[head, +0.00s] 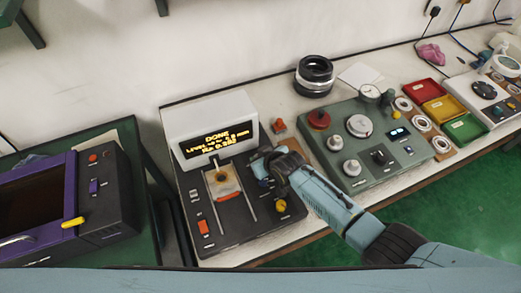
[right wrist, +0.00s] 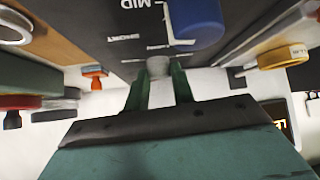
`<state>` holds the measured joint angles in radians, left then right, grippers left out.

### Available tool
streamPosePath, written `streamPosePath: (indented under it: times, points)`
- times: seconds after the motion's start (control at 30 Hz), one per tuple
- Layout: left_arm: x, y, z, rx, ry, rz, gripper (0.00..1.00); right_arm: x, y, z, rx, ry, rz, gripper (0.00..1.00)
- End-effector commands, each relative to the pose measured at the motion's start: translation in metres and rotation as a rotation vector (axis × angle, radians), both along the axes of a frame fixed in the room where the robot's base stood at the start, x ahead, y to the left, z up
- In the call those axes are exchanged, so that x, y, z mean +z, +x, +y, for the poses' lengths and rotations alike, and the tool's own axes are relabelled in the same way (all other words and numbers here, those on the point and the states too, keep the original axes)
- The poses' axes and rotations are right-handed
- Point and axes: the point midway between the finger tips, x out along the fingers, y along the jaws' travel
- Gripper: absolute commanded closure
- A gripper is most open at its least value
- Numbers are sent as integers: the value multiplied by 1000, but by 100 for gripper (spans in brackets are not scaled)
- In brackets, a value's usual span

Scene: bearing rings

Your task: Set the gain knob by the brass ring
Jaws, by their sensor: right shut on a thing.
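My right gripper (head: 264,166) reaches down onto the dark panel of the measuring station (head: 235,225), to the right of its slide. In the right wrist view its two green fingers (right wrist: 159,82) are shut on a small grey round knob (right wrist: 158,67), which looks like the gain knob. In the head view the gripper hides this knob. A brass-coloured ring (right wrist: 283,57) shows at the right of the wrist view, apart from the fingers. The tan block (head: 222,182) on the slide shows in the head view. My left gripper is out of view.
A blue knob (right wrist: 195,20) stands close beside the fingers, near the printed word MID. A yellow knob (head: 281,205) and red switches sit on the same panel. A green instrument (head: 365,140) stands to the right, with coloured trays (head: 465,128) beyond.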

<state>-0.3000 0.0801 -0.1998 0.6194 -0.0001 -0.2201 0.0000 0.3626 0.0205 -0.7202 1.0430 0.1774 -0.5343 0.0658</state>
Motion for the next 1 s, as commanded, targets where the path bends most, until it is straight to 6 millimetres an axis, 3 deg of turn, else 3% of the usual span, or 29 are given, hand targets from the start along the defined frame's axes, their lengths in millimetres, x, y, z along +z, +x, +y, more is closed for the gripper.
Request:
streamPosePath:
  times: [0.4,0.9,0.93,1.0]
  points:
    - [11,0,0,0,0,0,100,0,-1,3,-139,0,-2,98]
    - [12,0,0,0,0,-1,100,0,0,3,-152,-2,-4,98]
    - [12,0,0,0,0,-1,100,0,0,3,-152,-2,-4,72]
    - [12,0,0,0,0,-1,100,0,0,2,-152,-2,-4,62]
